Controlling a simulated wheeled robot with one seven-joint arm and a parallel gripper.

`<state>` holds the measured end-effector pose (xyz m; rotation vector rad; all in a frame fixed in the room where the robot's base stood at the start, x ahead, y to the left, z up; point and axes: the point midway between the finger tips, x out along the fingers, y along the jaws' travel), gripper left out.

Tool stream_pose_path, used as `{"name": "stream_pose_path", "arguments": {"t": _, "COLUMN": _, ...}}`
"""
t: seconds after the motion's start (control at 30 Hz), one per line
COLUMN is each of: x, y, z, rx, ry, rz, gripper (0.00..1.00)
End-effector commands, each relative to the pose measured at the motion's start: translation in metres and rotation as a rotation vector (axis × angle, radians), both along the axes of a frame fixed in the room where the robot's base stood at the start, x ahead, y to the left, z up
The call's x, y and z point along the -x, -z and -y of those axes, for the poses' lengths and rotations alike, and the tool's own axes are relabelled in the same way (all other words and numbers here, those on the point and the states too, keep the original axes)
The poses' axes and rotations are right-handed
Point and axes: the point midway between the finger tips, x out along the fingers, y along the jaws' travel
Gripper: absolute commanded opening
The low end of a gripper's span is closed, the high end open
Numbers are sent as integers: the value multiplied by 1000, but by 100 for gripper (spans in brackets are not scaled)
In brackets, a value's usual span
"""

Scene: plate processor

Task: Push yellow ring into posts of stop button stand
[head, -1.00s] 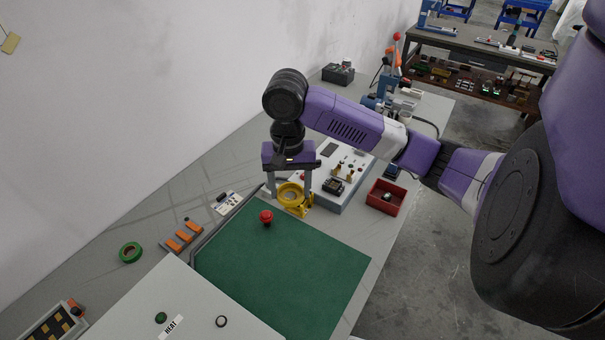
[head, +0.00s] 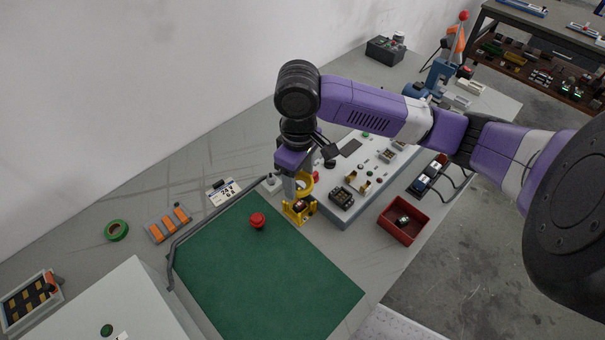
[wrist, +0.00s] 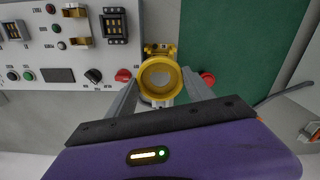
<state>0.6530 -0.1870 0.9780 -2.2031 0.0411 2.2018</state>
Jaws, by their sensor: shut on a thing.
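The yellow ring (head: 306,182) is between the fingers of my gripper (wrist: 160,79), which is shut on it. In the wrist view the ring (wrist: 158,62) is seen face-on, with a pale surface visible through its opening. The yellow stop button stand (head: 300,215) is on the table by the green mat's far corner, with a dark and red part inside it. The ring is above the stand in the head view, apparently apart from it. In the wrist view only part of the stand (wrist: 160,48) shows past the ring. The posts are not clear.
A red mushroom button (head: 258,220) stands on the green mat (head: 260,275). A white control panel (head: 345,205) lies right of the stand. A red bin (head: 402,232) sits farther right. A dark rail (head: 205,222) edges the mat.

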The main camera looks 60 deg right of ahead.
Motion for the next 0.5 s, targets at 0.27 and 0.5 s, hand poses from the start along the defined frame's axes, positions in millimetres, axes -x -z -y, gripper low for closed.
{"name": "stream_pose_path", "arguments": {"t": 0.27, "x": 0, "y": 6, "z": 0, "rx": 0, "ry": -29, "rz": 0, "gripper": 22}}
{"name": "stream_pose_path", "arguments": {"t": 0.5, "x": 0, "y": 24, "z": 1, "rx": 1, "ry": -27, "rz": -1, "gripper": 22}}
